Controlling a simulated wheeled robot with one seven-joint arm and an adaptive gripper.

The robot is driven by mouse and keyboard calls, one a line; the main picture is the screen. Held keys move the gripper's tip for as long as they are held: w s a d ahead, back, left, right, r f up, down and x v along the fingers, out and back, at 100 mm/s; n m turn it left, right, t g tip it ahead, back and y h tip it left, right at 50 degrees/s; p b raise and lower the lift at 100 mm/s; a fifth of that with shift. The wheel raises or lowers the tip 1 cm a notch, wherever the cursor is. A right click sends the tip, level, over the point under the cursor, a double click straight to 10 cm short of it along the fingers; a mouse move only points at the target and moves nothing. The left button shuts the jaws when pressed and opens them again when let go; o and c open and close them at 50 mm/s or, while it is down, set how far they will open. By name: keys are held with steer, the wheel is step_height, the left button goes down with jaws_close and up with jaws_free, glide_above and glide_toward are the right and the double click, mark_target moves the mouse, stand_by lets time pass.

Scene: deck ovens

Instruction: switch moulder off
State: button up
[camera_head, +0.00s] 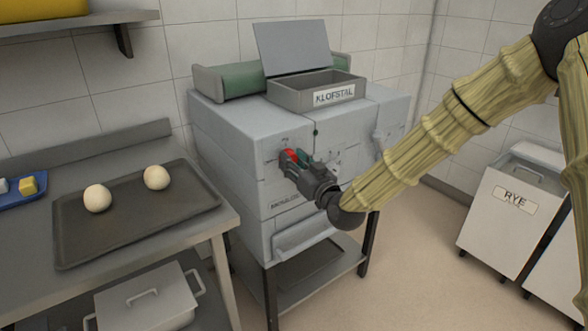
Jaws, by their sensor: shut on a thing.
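The moulder (235,150) is a large grey machine on a dark-legged stand in the middle of the head view. A red switch (290,155) shows on its front face. My gripper (296,162) is at this face, its fingers shut on the red switch. The fingers hide part of the switch, so its exact position cannot be read. A small green patch shows beside the fingers; I cannot tell what it belongs to.
An open box labelled KLOFSTAL (310,97) and a green roller (238,80) are on top of the moulder. At left, a tray (135,232) with two dough balls lies on a steel table. A RYE bin (511,215) stands at right, with clear floor between.

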steer(key=shift+f+n+g+y+b, duration=0.15)
steer(key=shift+n+y+b, duration=0.25)
steer(key=shift+n+b, duration=1.9)
steer(key=shift+f+n+g+y+b, duration=0.15)
steer(key=shift+n+y+b, duration=0.25)
steer(key=shift+n+b, duration=1.85)
steer(key=shift+r+n+p, duration=0.15)
steer(key=shift+n+p, duration=0.8)
steer(key=shift+n, duration=0.2)
steer(key=o, duration=1)
steer(key=shift+o, duration=0.2)
steer(key=v, duration=1.2)
